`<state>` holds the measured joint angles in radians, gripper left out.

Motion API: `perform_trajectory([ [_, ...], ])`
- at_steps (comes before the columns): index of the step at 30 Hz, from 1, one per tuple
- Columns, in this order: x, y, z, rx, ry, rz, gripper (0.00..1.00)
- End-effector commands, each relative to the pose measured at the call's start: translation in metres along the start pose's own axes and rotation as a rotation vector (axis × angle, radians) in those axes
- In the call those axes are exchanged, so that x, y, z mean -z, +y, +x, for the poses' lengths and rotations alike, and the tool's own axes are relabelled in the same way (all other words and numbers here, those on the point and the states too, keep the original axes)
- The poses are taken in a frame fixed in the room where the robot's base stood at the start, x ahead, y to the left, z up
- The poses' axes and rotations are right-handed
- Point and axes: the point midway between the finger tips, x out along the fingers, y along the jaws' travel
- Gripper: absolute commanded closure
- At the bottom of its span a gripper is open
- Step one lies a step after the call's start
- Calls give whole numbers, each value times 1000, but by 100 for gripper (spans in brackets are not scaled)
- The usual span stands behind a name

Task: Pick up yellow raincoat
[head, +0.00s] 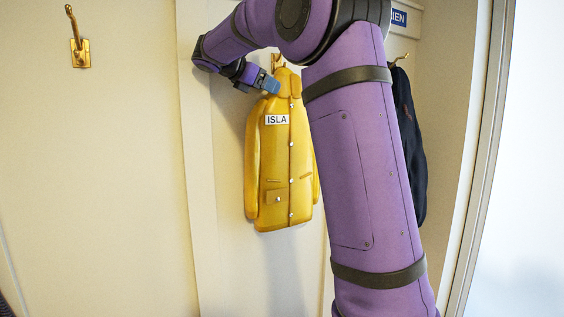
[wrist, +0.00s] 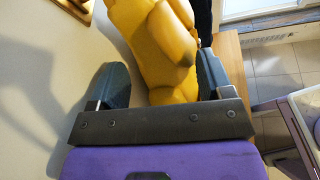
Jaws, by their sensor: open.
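The yellow raincoat (head: 272,170) hangs on the wall from a hook, with a white "ISLA" label on its chest. My gripper (head: 270,84) is at the raincoat's collar, just below the hook (head: 277,61). In the wrist view, the raincoat (wrist: 158,50) lies between the two fingers of my gripper (wrist: 165,82), which are open. One finger is on each side of the yellow cloth. I cannot tell whether either finger touches it. My purple arm hides the raincoat's right edge in the head view.
A dark coat (head: 408,140) hangs to the right, partly behind my arm. A brass hook (head: 80,45) on the left is empty. A label ending in "IEN" (head: 399,17) is above the dark coat. Wooden furniture (wrist: 232,65) and tiled floor (wrist: 280,70) show at the right of the wrist view.

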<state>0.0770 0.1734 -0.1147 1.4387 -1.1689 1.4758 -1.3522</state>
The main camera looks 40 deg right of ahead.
Motion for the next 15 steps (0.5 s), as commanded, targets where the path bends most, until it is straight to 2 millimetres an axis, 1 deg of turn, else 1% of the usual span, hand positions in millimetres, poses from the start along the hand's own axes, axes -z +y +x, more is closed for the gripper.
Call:
perform_trajectory([
  [1, 0, 0, 9, 2, 0, 0, 27],
  [3, 0, 0, 19, 2, 0, 1, 27],
  [6, 1, 0, 29, 1, 0, 0, 27],
  [9, 1, 0, 34, 0, 1, 0, 27],
  [15, 1, 0, 35, -1, 1, 0, 27],
])
